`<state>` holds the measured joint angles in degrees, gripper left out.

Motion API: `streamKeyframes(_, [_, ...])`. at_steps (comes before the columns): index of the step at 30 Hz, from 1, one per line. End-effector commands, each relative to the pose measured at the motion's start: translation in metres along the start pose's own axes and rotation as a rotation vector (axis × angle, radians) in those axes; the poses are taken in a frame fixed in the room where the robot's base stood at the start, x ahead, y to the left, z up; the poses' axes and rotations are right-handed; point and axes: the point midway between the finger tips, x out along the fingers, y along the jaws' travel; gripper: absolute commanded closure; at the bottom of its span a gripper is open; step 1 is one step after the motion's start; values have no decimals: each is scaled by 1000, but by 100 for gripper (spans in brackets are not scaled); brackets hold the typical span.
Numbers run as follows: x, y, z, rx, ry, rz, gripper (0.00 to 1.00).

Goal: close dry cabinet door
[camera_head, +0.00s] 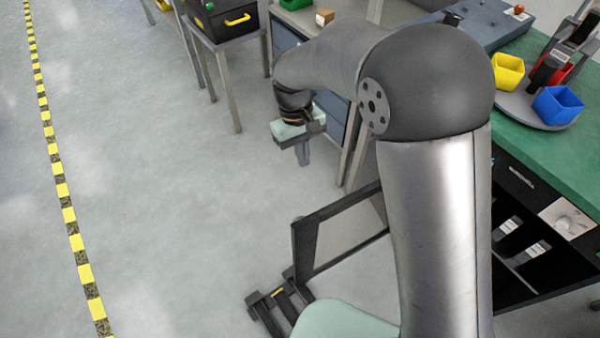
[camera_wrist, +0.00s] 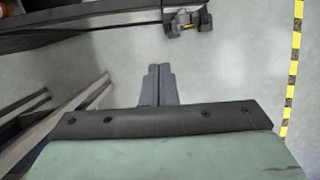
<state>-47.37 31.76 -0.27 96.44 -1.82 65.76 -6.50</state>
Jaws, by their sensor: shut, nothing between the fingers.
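The dry cabinet door (camera_head: 345,232) is a dark-framed clear panel. It stands swung open, out from the bench into the floor area. The cabinet (camera_head: 520,285) is under the green bench top at right, its dark inside partly visible; my arm hides the hinge side. My gripper (camera_head: 303,158) is shut and empty, pointing down in the air above and beyond the door, apart from it. In the wrist view, the shut fingers (camera_wrist: 160,84) show over bare floor. A dark bar, seemingly the door's frame (camera_wrist: 90,17), crosses the upper left.
A black foot-like part with a yellow mark (camera_head: 280,302) sits on the floor by the door's outer edge. Table legs (camera_head: 352,150) stand close right of my gripper. A black case (camera_head: 222,18) rests on a stand behind. Floor left toward the striped yellow line (camera_head: 70,215) is clear.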

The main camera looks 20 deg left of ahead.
Motion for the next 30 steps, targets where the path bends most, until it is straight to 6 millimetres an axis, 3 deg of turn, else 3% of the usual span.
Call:
streamKeyframes(5, [22,-1,-1,-1,-4,0,100])
streamKeyframes(17, [105,0,0,-1,-5,1,100])
streamKeyframes(22, [106,0,26,1,0,0,100])
streamKeyframes(30, [109,0,38,0,1,0,100])
